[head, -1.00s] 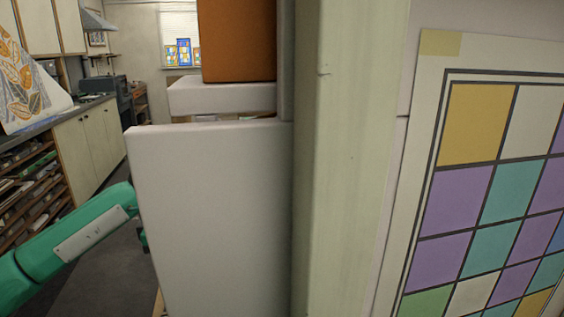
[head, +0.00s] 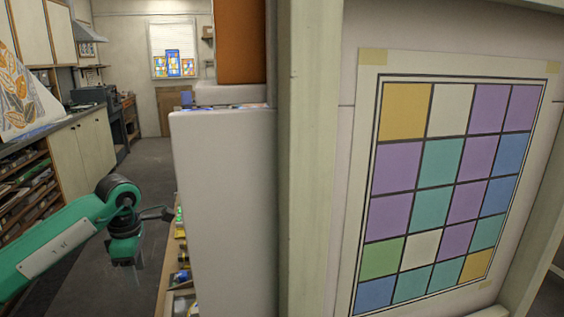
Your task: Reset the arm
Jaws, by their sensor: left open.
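My left arm (head: 60,240), green with a light plate, reaches in from the left in the head view. Its left gripper (head: 162,213) is small and dark at the arm's end, open, with nothing seen between the fingers. It appears just left of a tall pale panel (head: 225,210), in front of the floor; I cannot tell the exact gap between them. My right gripper is not in view.
A pale post (head: 310,150) stands right of the panel. A coloured grid sheet (head: 440,185) is taped to the wall. An orange-brown block (head: 240,40) is above the panel. Drawers with small items (head: 180,280) sit behind it. Cabinets (head: 85,140) line the left; floor (head: 150,165) between is clear.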

